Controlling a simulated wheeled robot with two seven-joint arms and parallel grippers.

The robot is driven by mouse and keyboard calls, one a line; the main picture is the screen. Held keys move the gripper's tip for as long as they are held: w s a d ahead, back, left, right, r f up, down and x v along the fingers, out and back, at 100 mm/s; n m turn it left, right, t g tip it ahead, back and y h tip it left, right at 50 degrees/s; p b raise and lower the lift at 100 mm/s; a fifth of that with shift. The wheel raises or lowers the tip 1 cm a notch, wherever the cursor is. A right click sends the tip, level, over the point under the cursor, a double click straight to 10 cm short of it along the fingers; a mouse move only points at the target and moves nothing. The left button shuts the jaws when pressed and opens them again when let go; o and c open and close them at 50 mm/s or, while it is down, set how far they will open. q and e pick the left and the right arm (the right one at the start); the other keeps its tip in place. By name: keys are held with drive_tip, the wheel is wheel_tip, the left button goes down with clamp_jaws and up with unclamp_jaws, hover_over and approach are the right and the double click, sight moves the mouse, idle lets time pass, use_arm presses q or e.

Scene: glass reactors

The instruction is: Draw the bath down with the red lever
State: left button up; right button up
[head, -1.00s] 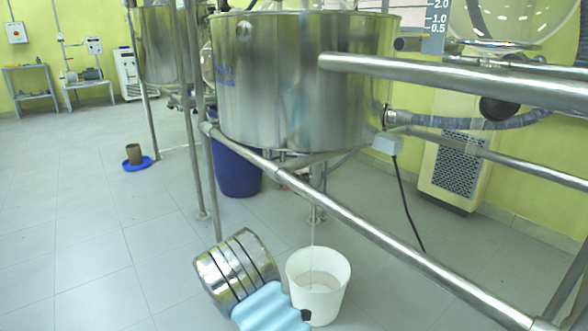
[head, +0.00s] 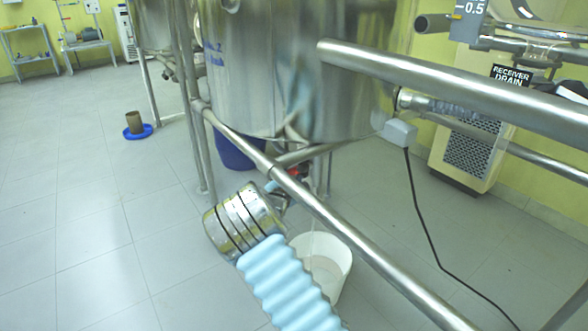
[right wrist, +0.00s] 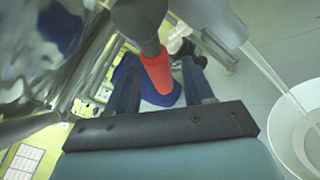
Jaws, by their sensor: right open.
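The steel bath (head: 270,75) hangs in the frame at top centre in the head view. The red lever (right wrist: 157,72) shows in the right wrist view, with a dark upper part, between the two fingers of my right gripper (right wrist: 160,85). The fingers are open, one on each side of it; I cannot tell whether either touches it. In the head view my right gripper (head: 280,186) is under the bath, and only a little red shows by it. A white bucket (head: 334,262) stands on the floor below, partly hidden by my arm. A clear stream or tube runs down towards it. My left gripper is out of view.
A steel rail (head: 330,220) slants across in front of the bucket, close to my right arm. A blue drum (head: 230,151) stands behind. A black cable (head: 425,220) hangs at right from a grey box (head: 400,133).

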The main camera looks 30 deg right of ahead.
sight(294, 169)
drive_tip(key=shift+x, duration=1.9)
clamp_jaws()
